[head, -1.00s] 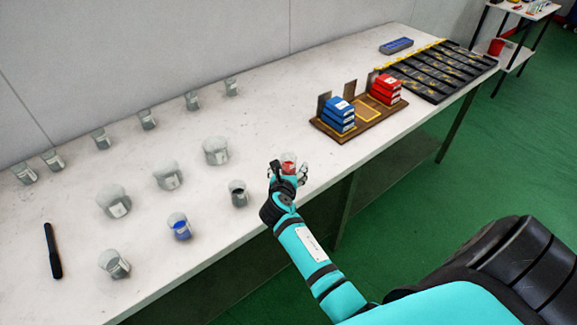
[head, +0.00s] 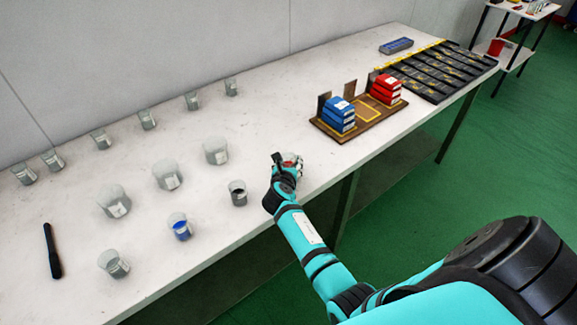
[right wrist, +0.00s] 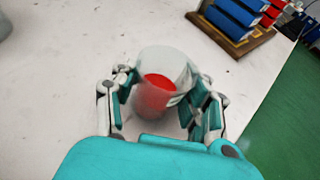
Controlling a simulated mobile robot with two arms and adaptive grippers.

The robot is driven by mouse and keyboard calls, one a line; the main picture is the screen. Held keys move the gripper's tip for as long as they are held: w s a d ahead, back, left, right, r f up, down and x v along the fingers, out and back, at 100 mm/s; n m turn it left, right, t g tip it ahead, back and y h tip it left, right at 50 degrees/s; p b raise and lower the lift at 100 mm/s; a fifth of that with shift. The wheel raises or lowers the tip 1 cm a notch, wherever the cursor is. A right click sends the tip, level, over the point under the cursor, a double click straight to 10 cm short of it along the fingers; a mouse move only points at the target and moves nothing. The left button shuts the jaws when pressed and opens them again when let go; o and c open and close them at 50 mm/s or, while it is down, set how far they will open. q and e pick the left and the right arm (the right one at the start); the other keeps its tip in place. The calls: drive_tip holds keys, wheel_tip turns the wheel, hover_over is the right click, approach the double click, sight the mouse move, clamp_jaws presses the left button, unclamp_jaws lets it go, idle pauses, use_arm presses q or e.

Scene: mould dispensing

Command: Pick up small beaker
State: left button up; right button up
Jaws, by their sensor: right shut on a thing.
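A small clear beaker with red contents (right wrist: 160,88) stands between the fingers of my right gripper (right wrist: 160,105) in the right wrist view. The fingers press on it from both sides. In the head view the right gripper (head: 287,168) is near the table's front edge, and the red beaker (head: 290,159) is mostly hidden by it. Other small beakers stand to its left: one with dark contents (head: 238,193), one with blue contents (head: 180,227) and a greyish one (head: 113,264). My left gripper is not in view.
Larger beakers (head: 167,175) stand mid-table, and several small beakers (head: 147,120) line the wall. A wooden rack (head: 370,120) with blue boxes (head: 339,114) and red boxes (head: 386,89) is at right. A black pen-like tool (head: 52,250) lies at left.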

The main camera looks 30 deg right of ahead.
sight(289, 155)
drive_tip(key=shift+c, duration=1.3)
drive_tip(key=shift+r, duration=0.15)
drive_tip(key=shift+r, duration=0.7)
wheel_tip(289, 155, up, 2)
drive_tip(key=shift+r+p, duration=0.15)
drive_tip(key=shift+p, duration=0.25)
drive_tip(key=s+a, duration=0.3)
drive_tip(key=s, duration=1.2)
drive_tip(key=r+p, duration=0.3)
drive_tip(key=p, duration=0.1)
drive_tip(key=r+p, duration=0.8)
drive_tip(key=shift+s+r, duration=0.1)
drive_tip(key=shift+s, duration=0.25)
